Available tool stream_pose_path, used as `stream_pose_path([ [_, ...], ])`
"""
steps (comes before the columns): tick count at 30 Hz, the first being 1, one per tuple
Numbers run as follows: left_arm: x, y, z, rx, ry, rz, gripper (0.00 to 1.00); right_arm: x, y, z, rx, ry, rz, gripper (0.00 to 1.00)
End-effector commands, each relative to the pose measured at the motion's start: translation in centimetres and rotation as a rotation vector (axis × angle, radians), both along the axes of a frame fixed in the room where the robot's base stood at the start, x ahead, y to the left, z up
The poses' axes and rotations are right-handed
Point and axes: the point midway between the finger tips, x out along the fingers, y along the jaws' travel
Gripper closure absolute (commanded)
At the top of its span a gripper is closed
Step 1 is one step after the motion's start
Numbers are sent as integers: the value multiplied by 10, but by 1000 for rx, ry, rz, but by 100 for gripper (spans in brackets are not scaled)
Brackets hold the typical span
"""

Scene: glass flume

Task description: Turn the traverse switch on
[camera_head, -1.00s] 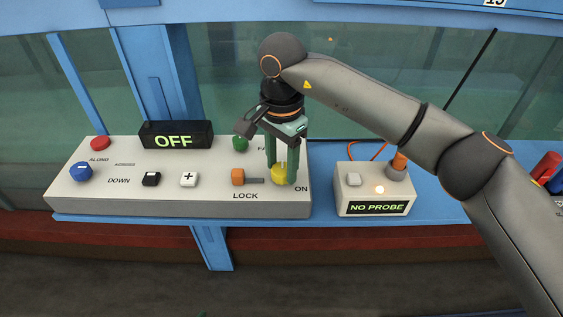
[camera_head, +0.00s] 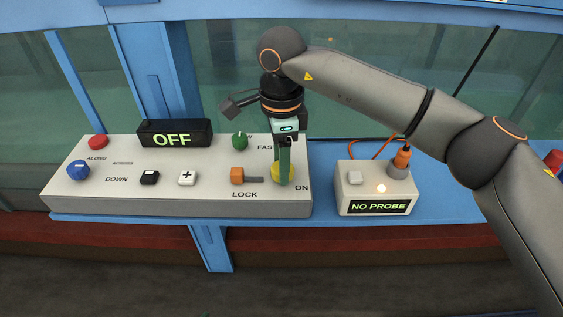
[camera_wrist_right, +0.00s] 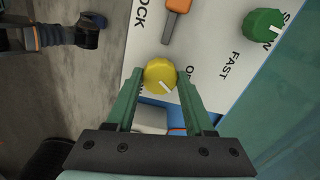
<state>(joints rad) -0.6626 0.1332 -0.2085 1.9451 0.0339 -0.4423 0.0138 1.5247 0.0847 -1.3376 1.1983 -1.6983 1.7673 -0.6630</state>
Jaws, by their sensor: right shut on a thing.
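The yellow rotary knob (camera_head: 275,173) sits at the right front of the sloped white control panel (camera_head: 215,200), by the word ON. My right gripper (camera_head: 284,180) points down from above and is shut on this knob. In the right wrist view the knob (camera_wrist_right: 158,72) lies between the green fingertips (camera_wrist_right: 160,83), and its white line slants on its top. Labels beside it are partly hidden by the fingers. The black display (camera_head: 174,134) at the back of the panel reads OFF in green.
An orange slider (camera_head: 238,175) marked LOCK stands just left of the yellow knob. A green knob (camera_head: 239,140) marked FAST is behind. A white box (camera_head: 375,200) reading NO PROBE stands to the right, with an orange-topped plug (camera_head: 402,157). Red, blue, black and white controls are further left.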

Motion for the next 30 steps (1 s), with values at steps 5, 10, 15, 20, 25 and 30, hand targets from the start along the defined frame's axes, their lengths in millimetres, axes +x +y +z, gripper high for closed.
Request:
stream_pose_path([
  [5,2,-1,-2,-1,-3,-3,40,1,0,0,0,-3,-167,100],
  [10,4,-2,-3,-1,-7,-5,40,1,0,0,-1,-3,-328,100],
  [15,5,-3,-4,-3,-8,-8,40,2,0,1,0,-4,-490,100],
  [20,5,-4,-6,-5,-6,-10,40,2,0,0,0,-3,-635,100],
  [25,5,-5,-7,-5,-4,-12,40,2,-1,0,0,-3,-770,100],
  [30,5,-7,-7,-7,-4,-15,40,3,-1,1,1,-4,-875,100],
])
